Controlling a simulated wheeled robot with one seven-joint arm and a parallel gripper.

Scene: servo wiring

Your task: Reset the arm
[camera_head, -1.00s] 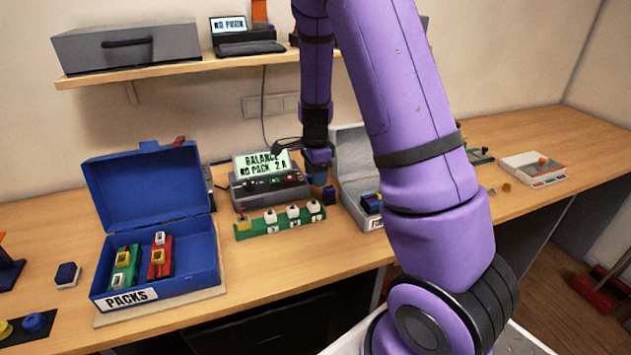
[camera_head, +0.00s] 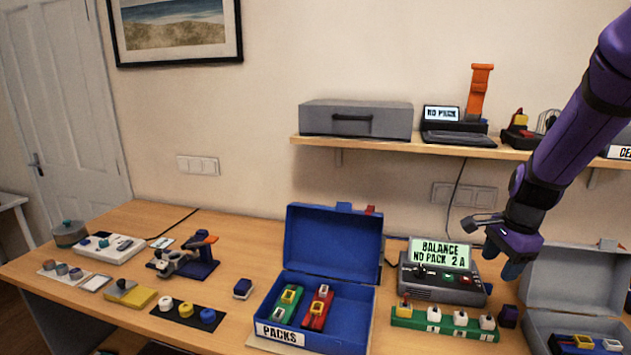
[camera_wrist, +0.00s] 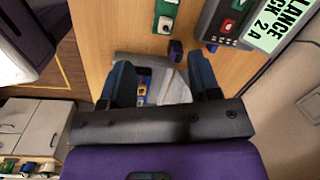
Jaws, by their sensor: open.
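My purple arm comes in from the upper right in the head view. My gripper (camera_head: 503,258) hangs in the air in front of the right part of the balance charger (camera_head: 442,285), between it and the open grey case (camera_head: 577,285). In the wrist view the two blue fingers of my gripper (camera_wrist: 162,88) stand wide apart with nothing between them. Beyond them the grey case (camera_wrist: 172,88) with small coloured packs shows below. The charger's screen (camera_wrist: 278,22) reads "BALANCE" and "2 A" at the upper right there.
The open blue PACKS box (camera_head: 333,265) holds a green and a red pack. A green strip with white blocks (camera_head: 445,325) lies before the charger. A small dark blue block (camera_head: 509,316) stands nearby. The shelf (camera_head: 400,148) is above. Tools and coloured knobs fill the left table.

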